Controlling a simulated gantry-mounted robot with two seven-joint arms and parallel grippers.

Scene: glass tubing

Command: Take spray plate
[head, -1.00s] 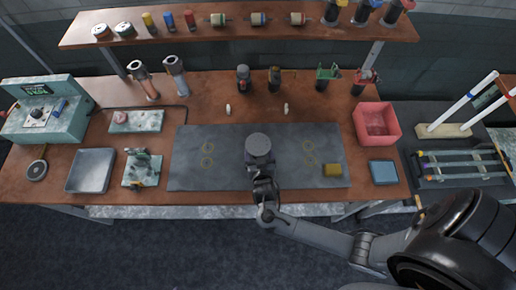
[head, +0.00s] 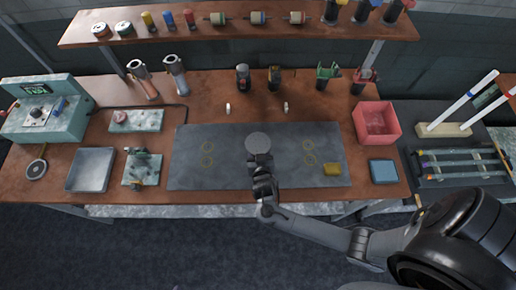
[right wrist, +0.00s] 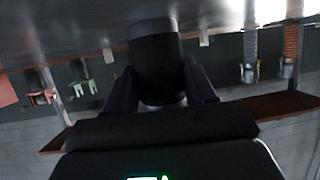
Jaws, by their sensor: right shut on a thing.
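My right gripper (head: 260,160) is shut on a round piece with a flat grey top (head: 258,141). It is over the middle of the dark grey mat (head: 220,172). In the right wrist view, which is upside down, a dark cylinder (right wrist: 156,65) sits between the fingers of the right gripper (right wrist: 160,88), with a lighter band at its end near the bench surface. I cannot tell whether it touches the mat. No separate part is clearly recognisable as a spray plate. My left gripper is not in view.
A red bin (head: 377,139) and a blue pad (head: 383,172) are further right. A grey tray (head: 90,170) and a small fixture (head: 142,168) stand left. Several tools stand along the back. The mat's left part is clear.

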